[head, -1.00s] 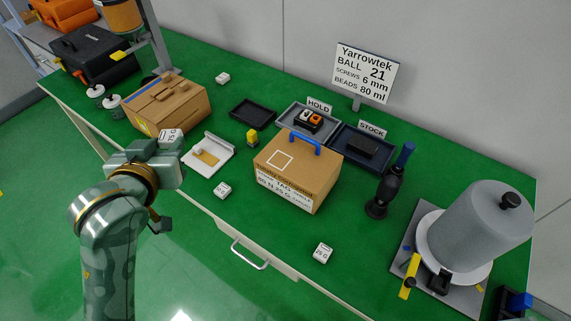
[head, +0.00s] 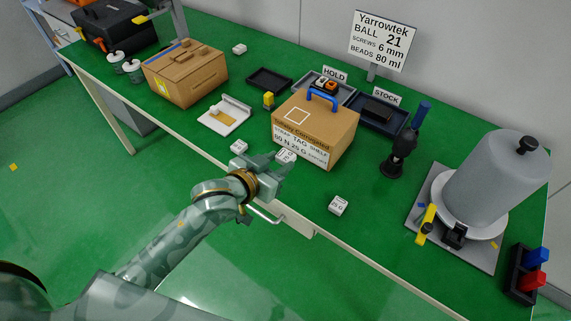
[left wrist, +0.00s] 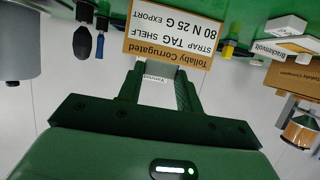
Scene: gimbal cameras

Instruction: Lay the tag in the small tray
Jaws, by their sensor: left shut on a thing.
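My left gripper (head: 277,163) is shut on a small white tag (head: 287,156) with dark print. In the left wrist view the two fingers (left wrist: 158,82) stand either side of the pale tag (left wrist: 157,70), with the carton's lettering behind. A small, empty black tray (head: 254,82) lies at the back of the bench, left of the HOLD tray. My right gripper is not in view.
The blue-handled carton stands between my left gripper and the back trays. A white holder (head: 216,126) and a yellow-topped item (head: 268,99) stand left of it. Loose white blocks (head: 338,205) lie on the green bench. A dark bottle-like tool (head: 400,150) and grey drum (head: 495,185) stand right.

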